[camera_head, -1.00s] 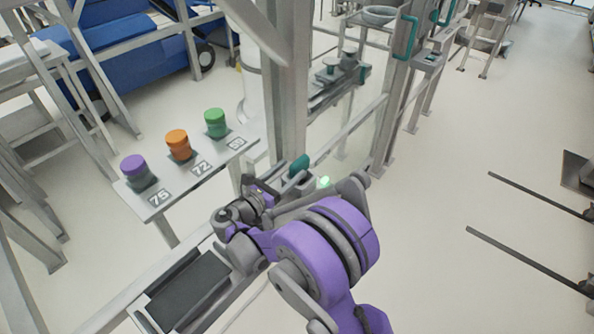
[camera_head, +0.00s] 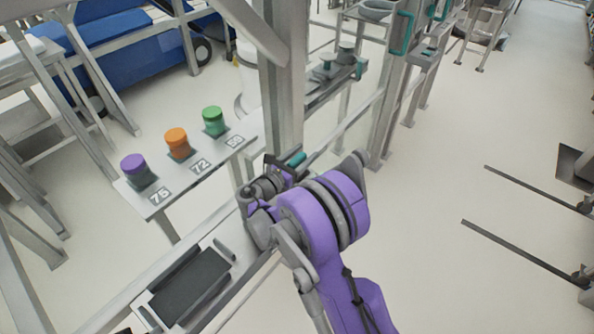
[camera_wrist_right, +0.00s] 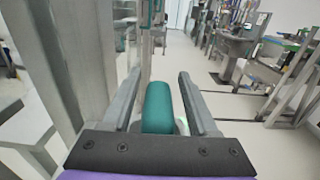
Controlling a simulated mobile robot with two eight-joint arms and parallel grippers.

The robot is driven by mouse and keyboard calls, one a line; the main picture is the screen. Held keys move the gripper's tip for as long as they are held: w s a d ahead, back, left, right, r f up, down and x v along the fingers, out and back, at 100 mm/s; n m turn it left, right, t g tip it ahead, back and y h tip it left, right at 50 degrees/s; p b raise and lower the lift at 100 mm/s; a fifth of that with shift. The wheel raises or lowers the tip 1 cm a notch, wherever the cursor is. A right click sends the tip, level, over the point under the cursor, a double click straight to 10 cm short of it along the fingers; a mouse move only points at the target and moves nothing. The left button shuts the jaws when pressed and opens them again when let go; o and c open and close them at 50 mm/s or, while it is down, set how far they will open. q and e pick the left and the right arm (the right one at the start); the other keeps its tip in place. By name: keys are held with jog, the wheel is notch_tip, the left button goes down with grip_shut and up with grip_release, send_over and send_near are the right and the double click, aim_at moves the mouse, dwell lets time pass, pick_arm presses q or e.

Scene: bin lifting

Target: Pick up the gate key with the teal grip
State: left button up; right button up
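The gate key's teal grip (camera_head: 296,158) shows at the grey post in the head view, partly hidden by my right gripper (camera_head: 284,164). In the right wrist view the teal grip (camera_wrist_right: 158,106) lies between the two fingers of my right gripper (camera_wrist_right: 160,90). The fingers are open, with a narrow gap on each side of the grip. The key's lower part is hidden behind the gripper's dark palm edge. My left gripper is not in view.
A thick grey post (camera_head: 284,85) stands right beside the key. A narrow shelf (camera_head: 158,204) with purple (camera_head: 134,165), orange (camera_head: 177,143) and green (camera_head: 213,120) knobs is to the left. A dark pad (camera_head: 190,286) lies at lower left.

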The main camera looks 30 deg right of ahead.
grip_shut()
dwell(1.2)
